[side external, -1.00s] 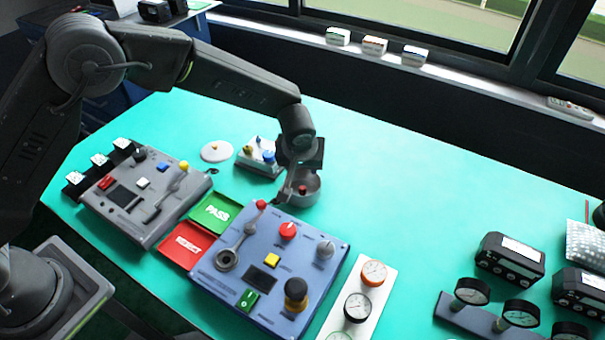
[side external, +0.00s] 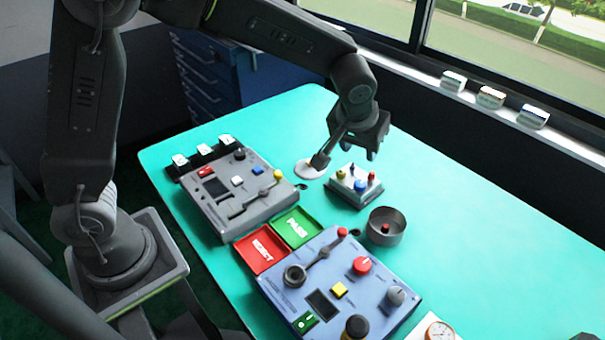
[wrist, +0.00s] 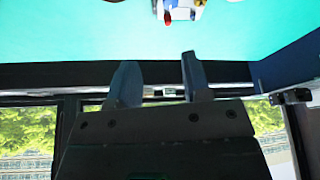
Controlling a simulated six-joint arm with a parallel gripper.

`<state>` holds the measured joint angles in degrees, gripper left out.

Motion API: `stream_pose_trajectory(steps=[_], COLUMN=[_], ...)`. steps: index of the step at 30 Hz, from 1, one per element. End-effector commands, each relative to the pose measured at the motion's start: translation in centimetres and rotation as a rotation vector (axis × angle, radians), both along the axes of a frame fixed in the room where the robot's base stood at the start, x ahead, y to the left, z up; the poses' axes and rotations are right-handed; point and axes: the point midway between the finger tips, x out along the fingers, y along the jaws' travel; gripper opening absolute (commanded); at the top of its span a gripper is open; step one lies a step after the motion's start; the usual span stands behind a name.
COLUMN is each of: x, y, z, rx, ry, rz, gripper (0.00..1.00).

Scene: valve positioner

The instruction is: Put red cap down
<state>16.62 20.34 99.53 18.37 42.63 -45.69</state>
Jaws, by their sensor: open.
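A small red cap (side external: 385,229) sits inside a round grey metal cup (side external: 384,240) on the green table, right of the white block. My gripper (side external: 371,150) is in the air above and behind the white block, apart from the cup. In the wrist view my gripper (wrist: 160,80) shows two separated fingers with nothing between them.
A white block (side external: 348,189) with yellow, red and blue knobs stands near the cup; it shows at the wrist view's top. A white disc (side external: 308,169) lies left of it. Grey and blue control panels (side external: 330,270) and green and red trays (side external: 296,226) stand in front.

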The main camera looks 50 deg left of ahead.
Motion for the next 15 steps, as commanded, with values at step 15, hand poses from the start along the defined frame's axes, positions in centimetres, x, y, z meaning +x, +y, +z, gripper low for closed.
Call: stream_pose_trajectory(steps=[15], x=[-17.2], y=[8.5], z=[10.0], rx=[0.0], ry=[-0.056], rz=[-0.188], gripper=[0.44])
